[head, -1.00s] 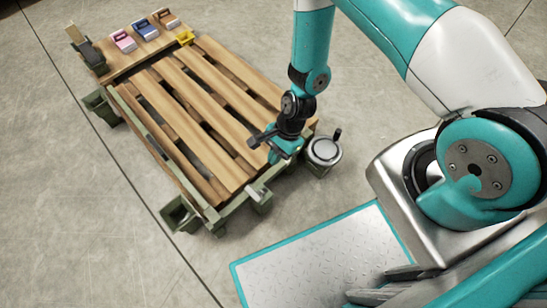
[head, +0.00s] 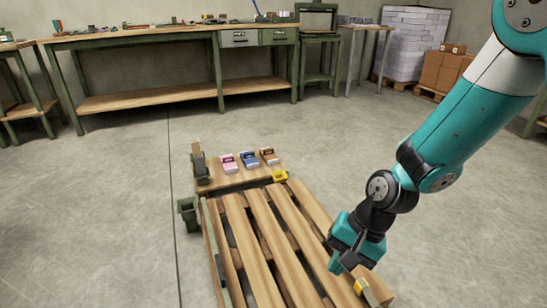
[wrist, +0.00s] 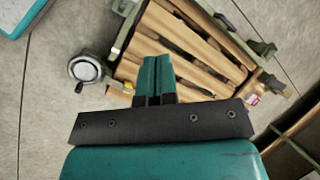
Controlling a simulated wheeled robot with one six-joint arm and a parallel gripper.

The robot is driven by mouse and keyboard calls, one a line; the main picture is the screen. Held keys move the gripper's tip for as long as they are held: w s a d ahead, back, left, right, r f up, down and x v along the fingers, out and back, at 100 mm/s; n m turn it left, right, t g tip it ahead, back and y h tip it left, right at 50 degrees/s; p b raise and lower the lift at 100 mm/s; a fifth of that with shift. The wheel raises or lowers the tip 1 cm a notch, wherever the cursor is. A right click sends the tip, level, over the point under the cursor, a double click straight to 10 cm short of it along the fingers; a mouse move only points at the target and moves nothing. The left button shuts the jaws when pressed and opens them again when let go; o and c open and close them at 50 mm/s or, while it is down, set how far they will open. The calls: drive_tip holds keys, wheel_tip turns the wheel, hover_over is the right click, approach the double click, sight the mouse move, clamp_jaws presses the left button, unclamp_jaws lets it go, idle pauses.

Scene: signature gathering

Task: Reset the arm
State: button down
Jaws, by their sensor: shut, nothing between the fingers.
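My teal arm reaches in from the right of the head view. My gripper (head: 342,262) hangs above the near right part of a low wooden slatted cart (head: 262,243). In the wrist view my gripper (wrist: 155,78) has its teal fingers together with nothing between them. The cart's slats (wrist: 190,50) and green frame lie below and beyond the fingers there.
Pink, blue and brown small items (head: 249,159) lie on the cart's far end, with a yellow piece (head: 280,177) close by. A round metal-topped object (wrist: 85,69) stands beside the cart. A long workbench (head: 150,100) lines the back wall. Open floor (head: 120,200) lies left.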

drive_tip(key=s+d+r+n+t, duration=0.1)
drive_tip(key=s+r+n, duration=0.55)
drive_tip(key=r, duration=0.35)
drive_tip(key=s+d+r+n, duration=0.1)
drive_tip(key=s+r+n, duration=0.4)
drive_tip(key=s+r, duration=0.4)
wheel_tip(320, 180, up, 31)
drive_tip(key=w+p, duration=0.1)
drive_tip(key=p, duration=2.9)
drive_tip(key=shift+w+d+f+h, duration=0.15)
drive_tip(key=shift+f+h, duration=0.05)
drive_tip(key=shift+h, duration=0.1)
